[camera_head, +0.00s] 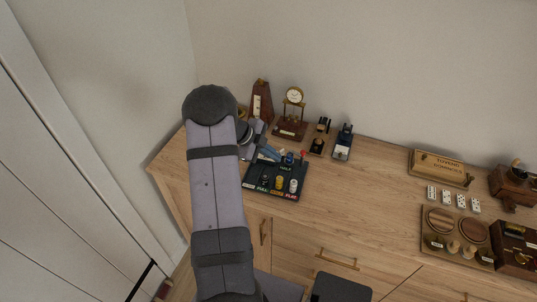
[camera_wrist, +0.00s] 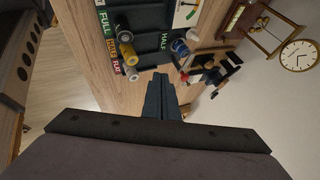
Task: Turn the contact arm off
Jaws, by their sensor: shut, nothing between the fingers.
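I cannot tell for certain which part is the contact arm. Two small black devices, one (camera_head: 318,136) and another (camera_head: 343,143), stand right of the panel. My gripper (camera_head: 272,153) is shut and empty, near the panel's back edge; its fingers show in the wrist view (camera_wrist: 158,78).
A metronome (camera_head: 262,103) and a brass clock (camera_head: 295,98) stand at the back, close to my gripper. A domino box (camera_head: 440,168), a round-disc board (camera_head: 433,243) and wooden boxes are at the right. The middle of the wooden top (camera_head: 365,195) is clear.

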